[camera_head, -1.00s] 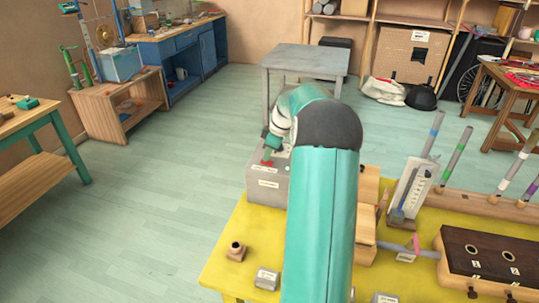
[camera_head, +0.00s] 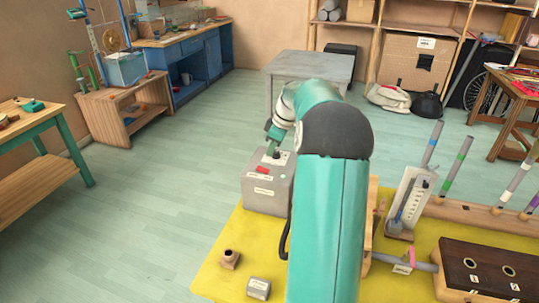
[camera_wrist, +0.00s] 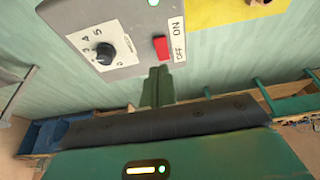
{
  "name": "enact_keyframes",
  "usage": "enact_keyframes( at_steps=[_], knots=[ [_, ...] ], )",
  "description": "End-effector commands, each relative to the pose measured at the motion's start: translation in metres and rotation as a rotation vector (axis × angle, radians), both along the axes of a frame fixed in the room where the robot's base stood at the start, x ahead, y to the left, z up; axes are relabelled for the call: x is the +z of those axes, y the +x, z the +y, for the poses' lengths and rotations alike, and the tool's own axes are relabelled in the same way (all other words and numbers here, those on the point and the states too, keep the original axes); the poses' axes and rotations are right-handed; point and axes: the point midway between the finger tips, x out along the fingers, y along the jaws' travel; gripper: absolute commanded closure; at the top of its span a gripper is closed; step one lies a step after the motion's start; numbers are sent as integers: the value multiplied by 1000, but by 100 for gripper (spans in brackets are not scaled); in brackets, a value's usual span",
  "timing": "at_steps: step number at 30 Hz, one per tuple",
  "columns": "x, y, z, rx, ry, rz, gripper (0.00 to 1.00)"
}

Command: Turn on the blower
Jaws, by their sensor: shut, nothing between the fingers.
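The blower's grey box (camera_head: 266,192) stands at the far left corner of the yellow table. Its red switch (camera_head: 263,170) shows on top. In the wrist view the red switch (camera_wrist: 161,48) sits beside ON and OFF labels (camera_wrist: 178,38); I cannot tell which side is pressed. A small green light (camera_wrist: 153,2) shows on the box near the top edge. A black numbered dial (camera_wrist: 105,53) is left of the switch. My gripper (camera_wrist: 158,74) is shut and empty, its tips close to the switch; contact is not clear. In the head view the fingertips (camera_head: 273,150) are partly hidden.
The yellow table (camera_head: 225,275) also holds a small wooden block (camera_head: 230,259), a grey labelled block (camera_head: 258,288), a white gauge (camera_head: 408,200) and a dark-topped wooden box (camera_head: 490,270). A grey table (camera_head: 310,65) stands behind. The floor at left is clear.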

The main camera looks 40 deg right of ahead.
Motion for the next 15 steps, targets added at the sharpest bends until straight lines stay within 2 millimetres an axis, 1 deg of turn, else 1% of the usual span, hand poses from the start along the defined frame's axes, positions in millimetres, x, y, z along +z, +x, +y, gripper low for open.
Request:
enact_keyframes(
  at_steps=[1,3,9,12,15],
  knots=[
    [9,-4,-1,0,-2,-2,100],
    [21,-10,-4,1,-2,-3,100],
    [50,-29,-13,2,-1,-1,100],
    [59,-34,-15,2,-1,0,100],
    [63,-37,-16,3,1,1,100]
  ],
)
